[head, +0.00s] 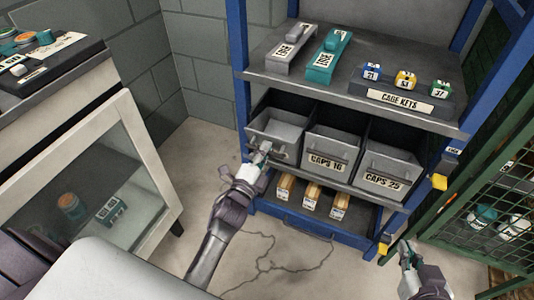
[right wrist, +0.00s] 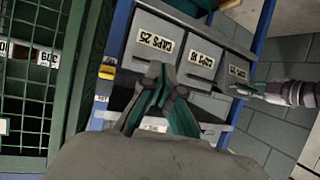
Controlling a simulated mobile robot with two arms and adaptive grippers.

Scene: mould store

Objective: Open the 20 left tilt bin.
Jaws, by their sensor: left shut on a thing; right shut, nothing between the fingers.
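The left tilt bin (head: 279,130) is the leftmost of three grey bins on the blue rack's middle level. In the head view it is tipped forward, with its pale inside showing. My left gripper (head: 262,153) is shut at its front, on the handle, and hides much of the front. In the right wrist view the bin's label (right wrist: 238,72) reads CAPS 20, upside down, and my left gripper (right wrist: 246,88) is beside it. My right gripper (head: 404,245) is shut and empty, low in front of the rack; its fingers (right wrist: 163,88) also show in the right wrist view.
The CAPS 16 bin (head: 332,149) and CAPS 25 bin (head: 390,168) stand to the right, upright. Above is a shelf (head: 350,82) with a cage keys block (head: 401,101). Small boxes (head: 312,196) lie below. A green mesh cage (head: 492,190) is at right, a glass-fronted cabinet (head: 150,150) at left.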

